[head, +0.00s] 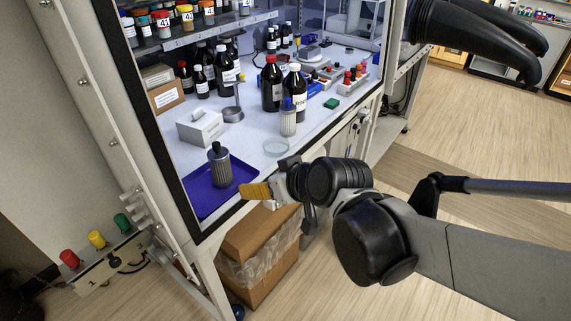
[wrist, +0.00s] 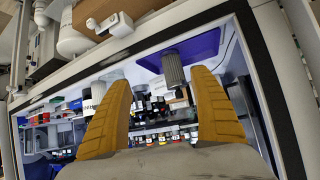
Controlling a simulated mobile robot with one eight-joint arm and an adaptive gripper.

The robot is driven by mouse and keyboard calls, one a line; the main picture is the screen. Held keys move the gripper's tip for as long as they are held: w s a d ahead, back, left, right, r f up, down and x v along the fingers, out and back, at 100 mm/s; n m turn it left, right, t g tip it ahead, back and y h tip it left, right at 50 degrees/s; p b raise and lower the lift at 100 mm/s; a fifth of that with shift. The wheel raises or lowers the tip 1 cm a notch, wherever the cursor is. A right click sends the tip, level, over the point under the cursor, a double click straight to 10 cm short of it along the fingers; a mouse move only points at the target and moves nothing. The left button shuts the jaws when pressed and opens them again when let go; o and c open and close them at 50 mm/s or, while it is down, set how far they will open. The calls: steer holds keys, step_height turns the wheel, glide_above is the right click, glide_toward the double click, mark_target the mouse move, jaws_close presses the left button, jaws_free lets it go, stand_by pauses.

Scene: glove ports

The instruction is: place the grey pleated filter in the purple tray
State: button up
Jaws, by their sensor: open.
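The grey pleated filter (head: 221,172), dark grey with a black cap, stands upright on the purple tray (head: 203,207) at the front left of the cabinet floor. My gripper (head: 246,190) has yellow fingers and is at the cabinet's front edge, right of the filter and apart from it. In the wrist view, which is upside down, my gripper (wrist: 160,100) is open with nothing held. The filter (wrist: 174,70) shows beyond the gap between the fingers, against the purple tray (wrist: 205,46).
A lighter pleated cylinder with a blue cap (head: 288,120) stands farther back beside dark bottles (head: 271,85). The cabinet's black left frame (head: 150,120) is close. A cardboard box (head: 258,245) sits below.

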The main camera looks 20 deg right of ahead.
steer(key=s+d+m+g+h, duration=0.2)
steer(key=s+d, duration=0.5)
steer(key=s, duration=0.4)
steer(key=shift+s+d+r+m+g+h, duration=0.2)
steer(key=shift+d+m+g+h, duration=0.1)
steer(key=shift+m+h, duration=0.3)
